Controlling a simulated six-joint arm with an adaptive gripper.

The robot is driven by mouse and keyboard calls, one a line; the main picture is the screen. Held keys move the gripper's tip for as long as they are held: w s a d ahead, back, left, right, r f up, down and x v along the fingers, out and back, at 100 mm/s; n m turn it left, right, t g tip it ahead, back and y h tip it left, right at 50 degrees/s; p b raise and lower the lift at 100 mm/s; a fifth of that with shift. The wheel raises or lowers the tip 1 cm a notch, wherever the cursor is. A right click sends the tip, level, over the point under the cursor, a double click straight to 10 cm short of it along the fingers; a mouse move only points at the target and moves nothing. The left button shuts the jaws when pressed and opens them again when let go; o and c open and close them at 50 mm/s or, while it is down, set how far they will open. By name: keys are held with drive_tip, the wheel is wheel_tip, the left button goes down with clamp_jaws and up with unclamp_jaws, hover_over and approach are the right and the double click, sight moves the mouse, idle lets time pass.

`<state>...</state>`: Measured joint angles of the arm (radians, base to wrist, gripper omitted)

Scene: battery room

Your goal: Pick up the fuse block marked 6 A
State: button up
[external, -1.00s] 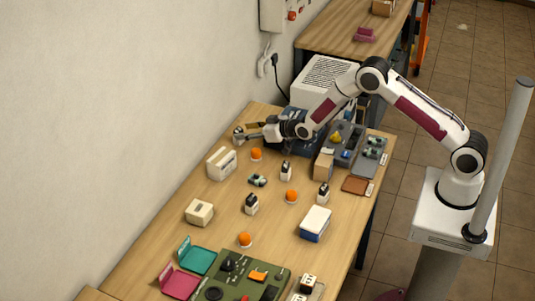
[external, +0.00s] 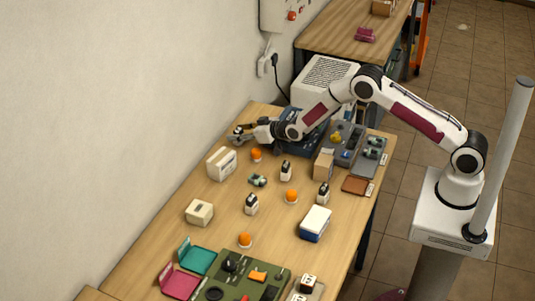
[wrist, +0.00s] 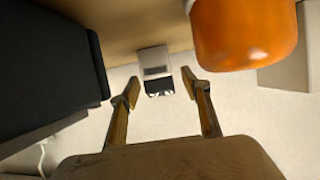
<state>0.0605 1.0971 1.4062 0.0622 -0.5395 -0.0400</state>
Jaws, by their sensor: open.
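My gripper (external: 240,134) is open at the far left end of the table, close to the wall. In the wrist view its two fingers (wrist: 160,88) are spread, with nothing held. A small grey-white block with a black end (wrist: 155,64) shows between and beyond the fingertips, apart from them; no mark on it is readable. Similar white-and-black blocks stand on the table at the middle (external: 286,171), lower left (external: 251,205) and right (external: 323,194). I cannot tell which block is marked 6 A.
An orange ball-like knob (wrist: 245,35) is near the right finger; it also shows in the external view (external: 256,155). A dark box (wrist: 50,70) lies to the left. A white box (external: 221,163) stands near the wall. Bare tabletop (external: 165,225) lies further forward.

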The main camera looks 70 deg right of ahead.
sight(238, 130)
drive_tip(key=c, duration=1.2)
drive_tip(key=shift+c, duration=0.2)
drive_tip(key=shift+r, duration=0.15)
drive_tip(key=shift+r, duration=4.9)
